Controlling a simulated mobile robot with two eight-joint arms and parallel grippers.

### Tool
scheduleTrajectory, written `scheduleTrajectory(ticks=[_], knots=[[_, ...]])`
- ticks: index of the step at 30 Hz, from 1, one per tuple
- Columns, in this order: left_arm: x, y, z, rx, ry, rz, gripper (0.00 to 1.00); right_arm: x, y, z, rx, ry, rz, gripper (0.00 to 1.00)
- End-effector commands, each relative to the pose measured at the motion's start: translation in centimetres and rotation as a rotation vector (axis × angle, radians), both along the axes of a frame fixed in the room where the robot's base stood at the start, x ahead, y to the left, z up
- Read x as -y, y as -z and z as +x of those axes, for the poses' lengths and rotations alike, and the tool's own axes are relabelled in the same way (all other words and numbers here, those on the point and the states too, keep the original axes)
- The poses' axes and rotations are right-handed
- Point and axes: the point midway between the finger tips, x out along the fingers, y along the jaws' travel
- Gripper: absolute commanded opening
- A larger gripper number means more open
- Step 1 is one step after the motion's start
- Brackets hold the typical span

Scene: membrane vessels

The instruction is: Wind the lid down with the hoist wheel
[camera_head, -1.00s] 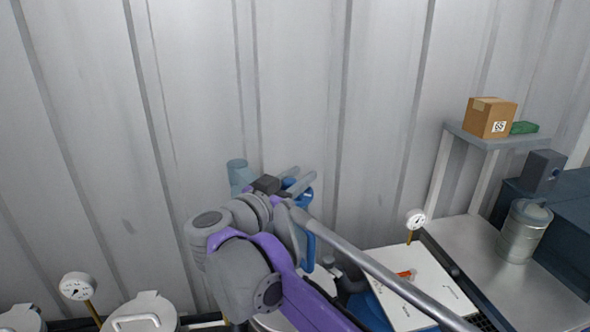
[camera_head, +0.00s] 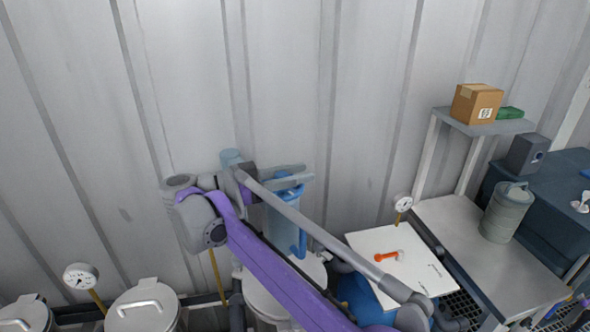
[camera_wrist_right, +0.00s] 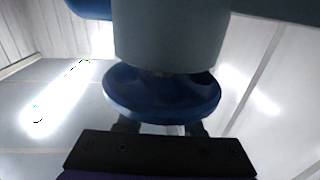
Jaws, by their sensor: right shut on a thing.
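My right gripper (camera_head: 297,176) is at the end of the purple arm and grips the blue hoist wheel (camera_head: 287,184) at the top of the hoist. In the right wrist view the blue wheel (camera_wrist_right: 160,98) lies just ahead of the gripper (camera_wrist_right: 162,128), its rim at the fingers. A grey-blue cylindrical body (camera_wrist_right: 170,40) fills the view beyond it. In the head view a pale round vessel top (camera_head: 312,270) shows below the hoist, partly behind my arm. I cannot tell whether its lid is seated. My left gripper is not in view.
Two lidded vessels (camera_head: 143,308) and a gauge (camera_head: 81,277) stand at lower left. A white board (camera_head: 425,268) with an orange-red handle (camera_head: 386,256), another gauge (camera_head: 403,203), a metal canister (camera_head: 506,212) and a shelf with a cardboard box (camera_head: 477,104) are at right. A corrugated wall stands close behind.

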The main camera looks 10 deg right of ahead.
Motion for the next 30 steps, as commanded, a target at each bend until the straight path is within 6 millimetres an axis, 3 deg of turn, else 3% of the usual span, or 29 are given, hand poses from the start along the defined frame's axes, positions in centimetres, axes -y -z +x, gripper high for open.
scheduleTrajectory(ticks=[14,15,19,30], knots=[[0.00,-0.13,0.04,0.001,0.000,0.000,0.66,0.07,-0.20,-0.02,0.001,0.013,-0.004,0.00],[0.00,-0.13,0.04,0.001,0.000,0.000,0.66,0.07,-0.21,-0.02,0.001,0.012,-0.004,0.41],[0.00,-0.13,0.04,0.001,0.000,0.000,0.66,0.06,-0.17,-0.02,0.001,0.012,-0.003,0.64],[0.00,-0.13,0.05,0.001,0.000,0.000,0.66,0.08,-0.08,0.00,0.000,0.012,-0.002,0.66]])
